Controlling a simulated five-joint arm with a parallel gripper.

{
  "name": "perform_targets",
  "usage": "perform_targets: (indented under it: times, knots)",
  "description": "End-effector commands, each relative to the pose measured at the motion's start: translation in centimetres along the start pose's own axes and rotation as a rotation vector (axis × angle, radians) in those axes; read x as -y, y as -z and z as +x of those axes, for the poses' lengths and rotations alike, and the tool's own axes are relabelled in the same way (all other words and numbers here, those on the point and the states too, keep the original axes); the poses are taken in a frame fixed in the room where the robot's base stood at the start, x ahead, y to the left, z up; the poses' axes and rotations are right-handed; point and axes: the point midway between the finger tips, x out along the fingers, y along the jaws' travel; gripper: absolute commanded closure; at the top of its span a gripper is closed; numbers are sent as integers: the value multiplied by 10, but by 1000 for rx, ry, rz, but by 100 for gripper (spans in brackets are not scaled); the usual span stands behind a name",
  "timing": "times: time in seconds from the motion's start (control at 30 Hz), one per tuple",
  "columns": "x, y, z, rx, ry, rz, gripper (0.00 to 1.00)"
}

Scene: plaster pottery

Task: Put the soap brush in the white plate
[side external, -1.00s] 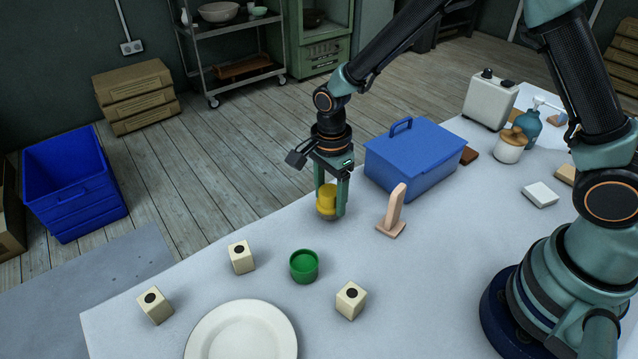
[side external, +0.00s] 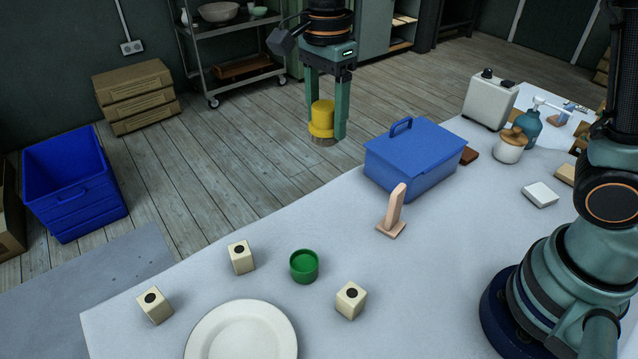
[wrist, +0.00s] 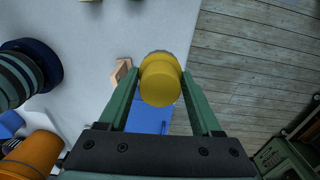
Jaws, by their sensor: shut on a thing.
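The soap brush, yellow with a brownish underside, is held in my gripper (side external: 325,125). The brush (side external: 321,118) hangs upright between the two green fingers, well above the table's level. In the wrist view the yellow brush (wrist: 160,80) sits between the fingertips (wrist: 162,75). The white plate (side external: 242,338) lies on the table at the bottom of the side view, empty and partly cut off by the frame edge. My gripper is far from the plate, up and to its right.
A green cup (side external: 304,267) and pale blocks with black dots (side external: 351,300) stand around the plate. A wooden stand (side external: 394,214) and a blue lidded box (side external: 414,160) are on the table (side external: 300,230) to the right. A blue crate (side external: 72,190) is on the floor.

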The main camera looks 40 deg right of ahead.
Motion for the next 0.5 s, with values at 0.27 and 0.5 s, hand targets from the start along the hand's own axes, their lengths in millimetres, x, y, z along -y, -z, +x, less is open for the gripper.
perform_targets:
  times: [0.27,0.5]
  knots:
    - [-24,-115,-4,-3,1,-232,91]
    - [-74,-214,-6,-5,3,-440,91]
